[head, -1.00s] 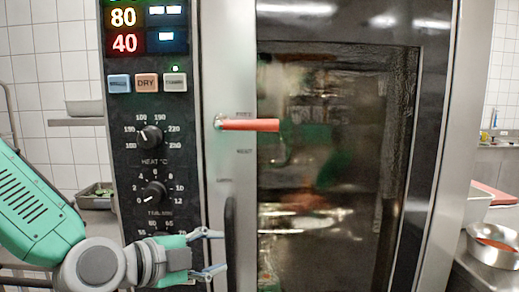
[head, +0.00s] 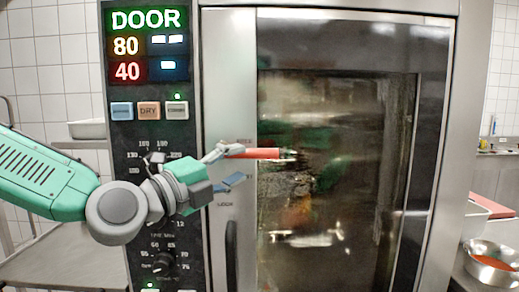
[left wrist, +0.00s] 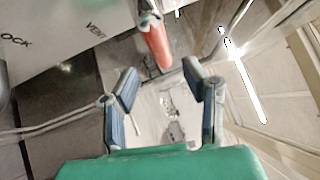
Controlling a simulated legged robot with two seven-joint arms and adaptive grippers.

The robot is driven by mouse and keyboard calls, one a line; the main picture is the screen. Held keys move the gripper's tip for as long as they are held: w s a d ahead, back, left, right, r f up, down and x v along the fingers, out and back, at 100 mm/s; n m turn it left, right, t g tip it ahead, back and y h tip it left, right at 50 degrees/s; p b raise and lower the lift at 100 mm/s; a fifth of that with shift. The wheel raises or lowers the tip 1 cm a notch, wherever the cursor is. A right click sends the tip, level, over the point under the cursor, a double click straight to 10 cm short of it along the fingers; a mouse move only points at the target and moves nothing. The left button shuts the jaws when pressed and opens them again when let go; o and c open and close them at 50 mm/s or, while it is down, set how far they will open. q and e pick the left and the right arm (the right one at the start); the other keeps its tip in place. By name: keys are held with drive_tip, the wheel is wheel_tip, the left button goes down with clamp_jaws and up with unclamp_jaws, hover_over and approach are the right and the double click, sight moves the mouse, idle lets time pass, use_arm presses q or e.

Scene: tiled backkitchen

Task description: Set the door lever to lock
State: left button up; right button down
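The red door lever (head: 258,153) sticks out to the right, roughly level, from the steel strip of the oven front in the head view. My left gripper (head: 241,165) is open at the lever, one finger near its pivot end and the other below it. In the left wrist view the lever (left wrist: 154,44) lies beyond the fingertips of the open left gripper (left wrist: 160,72), with nothing between the fingers. A "LOCK" label (head: 224,206) is on the strip below the lever. The pivot is partly hidden by a finger. My right gripper is not in view.
The oven's control panel (head: 148,70) shows "DOOR", 80 and 40, with buttons and knobs below. A vertical handle (head: 231,255) stands below the lever. The glass door (head: 330,180) is at the right. A steel bowl (head: 490,262) sits on the right counter.

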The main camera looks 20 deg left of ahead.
sight(254, 157)
use_arm(q)
drive_tip(key=x, duration=0.7)
drive_tip(key=shift+p, duration=0.3)
drive_tip(key=shift+s, duration=0.1)
